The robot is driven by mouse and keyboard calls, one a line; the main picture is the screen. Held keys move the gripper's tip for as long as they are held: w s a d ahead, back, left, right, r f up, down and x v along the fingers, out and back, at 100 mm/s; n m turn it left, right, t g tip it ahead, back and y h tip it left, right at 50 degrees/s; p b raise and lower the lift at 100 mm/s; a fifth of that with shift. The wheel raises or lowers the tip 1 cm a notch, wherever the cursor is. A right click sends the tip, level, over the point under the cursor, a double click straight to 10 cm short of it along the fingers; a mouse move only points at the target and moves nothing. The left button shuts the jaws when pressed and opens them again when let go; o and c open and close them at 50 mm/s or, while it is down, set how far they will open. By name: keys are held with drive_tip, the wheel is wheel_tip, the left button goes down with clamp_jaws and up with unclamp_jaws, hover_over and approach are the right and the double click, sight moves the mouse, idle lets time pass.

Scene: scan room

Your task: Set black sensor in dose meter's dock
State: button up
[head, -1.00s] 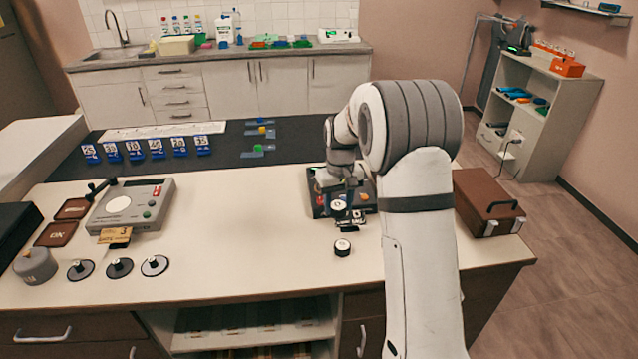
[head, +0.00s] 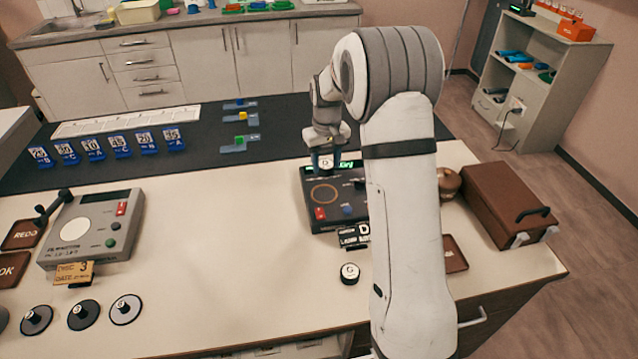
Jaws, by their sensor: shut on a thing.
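My gripper (head: 326,157) points down over the back edge of a black device (head: 318,212) on the right part of the counter. It is shut on a small dark thing with a white marked top (head: 326,163), largely hidden by the fingers; I cannot tell whether it touches the device. The device has an orange ring on its face, a red switch, a blue knob and a green-lit display, partly covered by my arm. I cannot read a dose meter name on it. A black puck with a white top (head: 349,273) stands apart in front.
Blue number tags (head: 121,145) stand on the dark mat. A brown case (head: 508,203) is at right. The middle of the counter is clear.

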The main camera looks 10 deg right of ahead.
sight(325, 164)
wheel_tip(325, 164, down, 4)
drive_tip(key=shift+a+f+p, duration=0.1)
drive_tip(key=shift+a+p, duration=0.05)
drive_tip(key=shift+p, duration=0.15)
drive_tip(key=shift+s+f+p, duration=0.1)
drive_tip(key=shift+f+p, duration=0.25)
drive_tip(key=shift+f, duration=1.65)
drive_tip(key=shift+f, duration=0.1)
drive_tip(key=o, duration=1)
drive_tip(key=shift+o, duration=0.2)
